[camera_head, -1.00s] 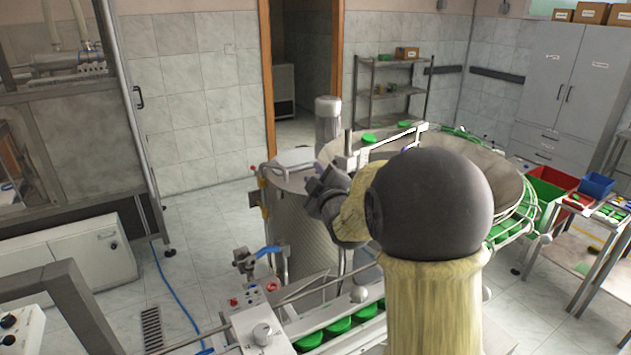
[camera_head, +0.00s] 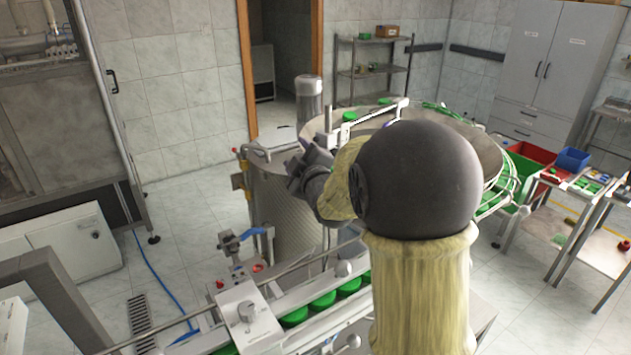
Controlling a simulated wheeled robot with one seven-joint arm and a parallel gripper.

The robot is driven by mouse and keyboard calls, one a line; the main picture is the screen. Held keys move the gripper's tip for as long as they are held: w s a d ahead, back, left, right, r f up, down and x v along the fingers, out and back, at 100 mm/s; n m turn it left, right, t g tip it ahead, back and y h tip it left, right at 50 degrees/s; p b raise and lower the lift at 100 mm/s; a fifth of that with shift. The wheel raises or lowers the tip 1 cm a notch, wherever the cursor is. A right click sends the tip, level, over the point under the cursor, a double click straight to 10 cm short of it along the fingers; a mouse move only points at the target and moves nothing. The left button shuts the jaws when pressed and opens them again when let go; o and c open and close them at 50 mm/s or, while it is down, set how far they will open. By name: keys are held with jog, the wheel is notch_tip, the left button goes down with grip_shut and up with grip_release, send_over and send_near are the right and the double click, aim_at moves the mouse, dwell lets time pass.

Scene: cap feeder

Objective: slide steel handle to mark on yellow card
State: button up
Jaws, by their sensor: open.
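My gripper (camera_head: 300,165) is dark and open, at the end of my bent arm. It is in front of the bowl's left side and overlaps the upper part of the steel drum (camera_head: 275,215) in the picture. I cannot tell whether it touches anything. A pale bar with bright edges (camera_head: 378,118) crosses the top of the feeder bowl, just beyond the gripper; I cannot tell whether it is the steel handle. No yellow card is clearly seen. My large dark arm joint hides the middle of the bowl.
The steel feeder bowl (camera_head: 470,135) has its front blocked by my arm. Green caps (camera_head: 322,301) lie along a sloping chute beside a control box (camera_head: 247,311). Side tables with a red bin (camera_head: 528,155) and blue bin (camera_head: 573,160) stand right.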

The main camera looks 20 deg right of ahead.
jog(key=s+d+b, duration=0.2)
jog(key=s+b, duration=0.4)
jog(key=s, duration=1)
jog(key=shift+s, duration=0.15)
